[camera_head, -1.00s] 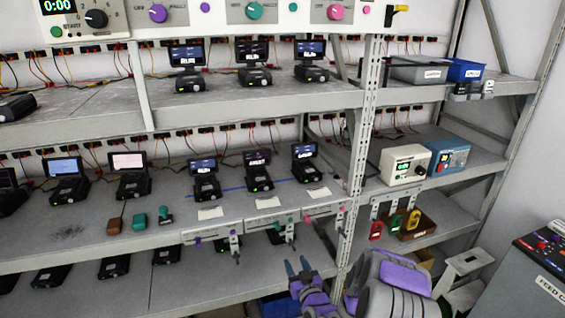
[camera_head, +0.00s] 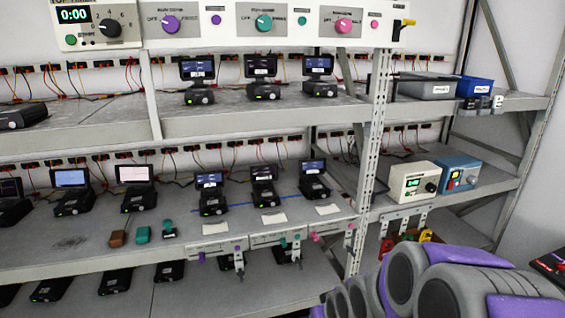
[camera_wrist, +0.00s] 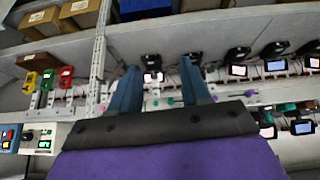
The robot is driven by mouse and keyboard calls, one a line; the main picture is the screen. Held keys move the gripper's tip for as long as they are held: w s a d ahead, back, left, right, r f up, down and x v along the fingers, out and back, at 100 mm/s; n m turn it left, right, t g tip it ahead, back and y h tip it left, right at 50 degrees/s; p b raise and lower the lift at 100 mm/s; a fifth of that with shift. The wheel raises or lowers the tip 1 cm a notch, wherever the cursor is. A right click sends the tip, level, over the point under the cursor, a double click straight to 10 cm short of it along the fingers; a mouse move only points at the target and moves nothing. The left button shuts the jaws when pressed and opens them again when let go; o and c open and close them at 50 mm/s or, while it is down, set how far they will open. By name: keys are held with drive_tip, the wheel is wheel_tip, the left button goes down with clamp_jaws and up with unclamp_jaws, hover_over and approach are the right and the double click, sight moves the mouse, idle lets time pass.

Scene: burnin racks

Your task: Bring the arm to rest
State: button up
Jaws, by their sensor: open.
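My gripper (camera_wrist: 158,88) shows in the wrist view with two blue fingers apart and nothing between them. That view appears upside down, with the shelf racks beyond the fingers. In the head view my purple and grey arm fills the lower right corner, and the gripper's fingers are out of that picture. The arm is in front of the right end of the rack, near its upright post (camera_head: 371,150).
Shelves hold several black devices with screens (camera_head: 264,185). A cream timer box (camera_head: 408,182) and a blue box (camera_head: 459,174) stand right of the post. Coloured padlock-like pieces (camera_head: 424,236) sit near my arm. A control panel (camera_head: 551,265) is at the far right.

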drive_tip(key=s+d+r+m+g+b, duration=0.1)
drive_tip(key=s+r+g, duration=0.1)
drive_tip(key=s, duration=0.9)
drive_tip(key=s+d+r+m+g+h, duration=0.1)
drive_tip(key=s+r+g, duration=0.1)
drive_tip(key=s, duration=0.9)
drive_tip(key=s+d+r+m+g+b, duration=0.1)
drive_tip(key=s+r+g, duration=0.2)
drive_tip(key=s, duration=0.8)
drive_tip(key=shift+d+m+g+h+b, duration=0.25)
drive_tip(key=shift+m+g+h+b, duration=0.05)
drive_tip(key=shift+g, duration=0.2)
